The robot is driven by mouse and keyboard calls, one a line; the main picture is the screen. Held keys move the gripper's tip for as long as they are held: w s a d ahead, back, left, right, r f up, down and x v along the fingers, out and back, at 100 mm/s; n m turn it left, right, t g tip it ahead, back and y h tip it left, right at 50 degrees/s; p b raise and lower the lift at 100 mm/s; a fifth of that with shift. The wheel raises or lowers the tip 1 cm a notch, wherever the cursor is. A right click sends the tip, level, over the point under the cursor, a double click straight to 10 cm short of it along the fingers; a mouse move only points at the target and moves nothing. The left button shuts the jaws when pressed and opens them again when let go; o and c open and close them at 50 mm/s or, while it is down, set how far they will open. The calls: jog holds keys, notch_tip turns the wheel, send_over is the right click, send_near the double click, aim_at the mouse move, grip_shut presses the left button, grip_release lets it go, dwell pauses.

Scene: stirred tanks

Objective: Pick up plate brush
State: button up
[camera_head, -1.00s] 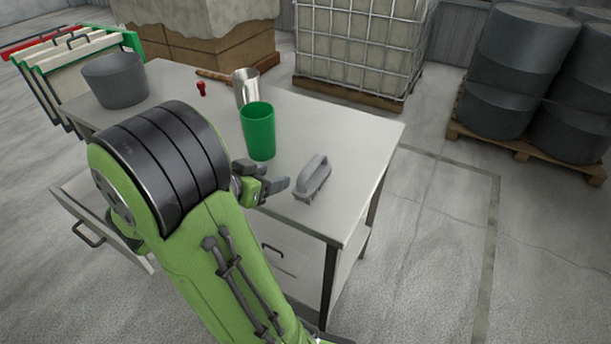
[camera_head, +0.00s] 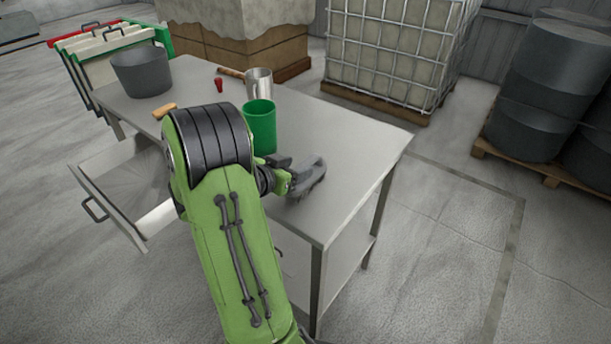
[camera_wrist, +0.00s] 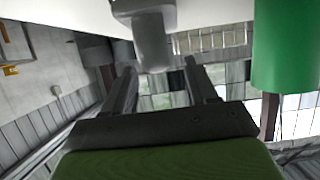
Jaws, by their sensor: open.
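The plate brush, a grey block with a raised handle (camera_head: 310,178), lies on the grey table near its front right edge. My gripper (camera_head: 292,170) is right at its left side in the head view and partly overlaps it. In the wrist view the brush (camera_wrist: 150,35) is at the top, just beyond the two dark fingers of my gripper (camera_wrist: 160,66). The fingers are apart, with nothing held between them. I cannot tell whether they touch the brush.
A green cup (camera_head: 260,127) stands close behind my gripper. A metal cup (camera_head: 258,84), a red item (camera_head: 219,85) and a grey bucket (camera_head: 142,72) are farther back. An open drawer (camera_head: 120,190) juts out at left. The table's right side is clear.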

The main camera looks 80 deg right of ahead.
aim_at(301, 166)
jog(key=x, duration=0.4)
jog(key=shift+d+f, duration=0.15)
jog(key=shift+f, duration=0.05)
grip_shut()
jog(key=shift+r, duration=0.15)
notch_tip(301, 166, up, 18)
jog(key=p, duration=0.5)
